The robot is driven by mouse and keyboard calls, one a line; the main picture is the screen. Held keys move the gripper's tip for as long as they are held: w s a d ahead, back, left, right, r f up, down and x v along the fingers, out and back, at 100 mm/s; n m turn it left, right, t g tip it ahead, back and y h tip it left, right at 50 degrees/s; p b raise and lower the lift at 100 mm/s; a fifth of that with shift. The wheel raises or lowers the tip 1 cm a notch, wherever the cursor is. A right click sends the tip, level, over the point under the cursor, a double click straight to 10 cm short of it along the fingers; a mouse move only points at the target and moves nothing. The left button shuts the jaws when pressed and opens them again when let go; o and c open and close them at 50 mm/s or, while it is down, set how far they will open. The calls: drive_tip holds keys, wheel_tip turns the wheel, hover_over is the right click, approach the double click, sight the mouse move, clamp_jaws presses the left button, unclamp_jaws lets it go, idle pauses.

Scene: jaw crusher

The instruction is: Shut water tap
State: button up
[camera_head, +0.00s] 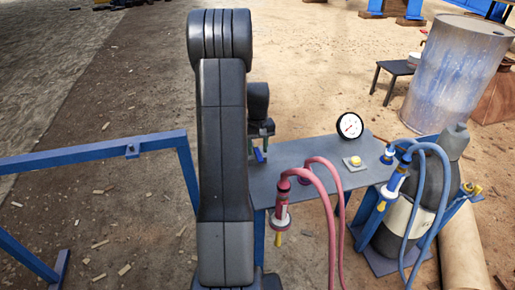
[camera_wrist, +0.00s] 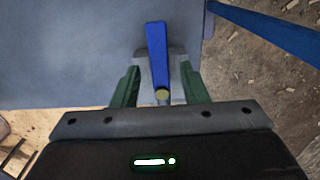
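The water tap's blue lever (camera_wrist: 156,50) shows in the wrist view, pointing away from my gripper above a grey tap body (camera_wrist: 176,72). A round yellowish end sits at the lever's near end. My gripper (camera_wrist: 160,68) has its two green fingers apart, one on each side of the tap, with the lever between them. I cannot tell whether either finger touches the grey body. My own arm hides part of that area.
The grey table (camera_head: 310,155) carries a pressure gauge (camera_head: 350,126) and a yellow button (camera_head: 355,161). Red hoses (camera_head: 328,205) and blue hoses (camera_head: 445,190) hang at its front and right. A blue rail (camera_head: 90,155) stands left. A dark gas cylinder (camera_head: 425,205) stands right.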

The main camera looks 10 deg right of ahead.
drive_tip(key=shift+c, duration=0.2)
clamp_jaws()
drive_tip(key=shift+d+n, duration=0.1)
drive_tip(key=shift+n, duration=0.3)
drive_tip(key=n, duration=0.1)
drive_tip(key=d+n+p, duration=0.1)
drive_tip(key=n, duration=0.1)
drive_tip(key=shift+w+r+n+p, duration=0.1)
drive_tip(key=shift+n+p, duration=0.2)
drive_tip(key=n, duration=0.3)
drive_tip(key=d+n+p, duration=0.1)
drive_tip(key=shift+w+n, duration=0.3)
drive_tip(key=shift+w, duration=0.05)
drive_tip(key=n, duration=0.3)
drive_tip(key=w+n, duration=0.1)
drive_tip(key=shift+d+p, duration=0.25)
drive_tip(key=shift+p, duration=0.15)
drive_tip(key=shift+w+n+p, duration=0.15)
drive_tip(key=shift+w+n, duration=0.15)
drive_tip(key=shift+n, duration=0.9)
drive_tip(key=shift+w+n+p, duration=0.15)
drive_tip(key=shift+w+n, duration=0.1)
drive_tip(key=shift+n, duration=0.95)
